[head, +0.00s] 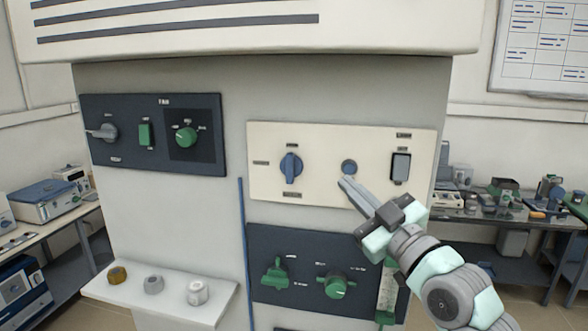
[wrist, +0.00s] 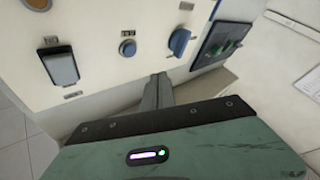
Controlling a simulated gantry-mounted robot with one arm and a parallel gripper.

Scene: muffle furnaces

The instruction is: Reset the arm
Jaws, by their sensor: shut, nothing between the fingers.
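My gripper (head: 345,184) is shut and empty. Its fingertips are just below the round blue button (head: 349,167) on the cream control panel (head: 267,190) in the head view. In the wrist view the closed fingers (wrist: 158,80) point at the panel, below the button (wrist: 127,48) and the blue rotary knob (wrist: 179,42). I cannot tell whether the tips touch the panel. My arm reaches in from the lower right of the head view.
The cream panel also has a rocker switch (head: 400,168). A dark panel (head: 308,240) with green knobs lies below, partly behind my arm. Another dark panel (head: 155,170) is upper left. A white shelf (head: 180,308) holds small crucibles. Benches stand on both sides.

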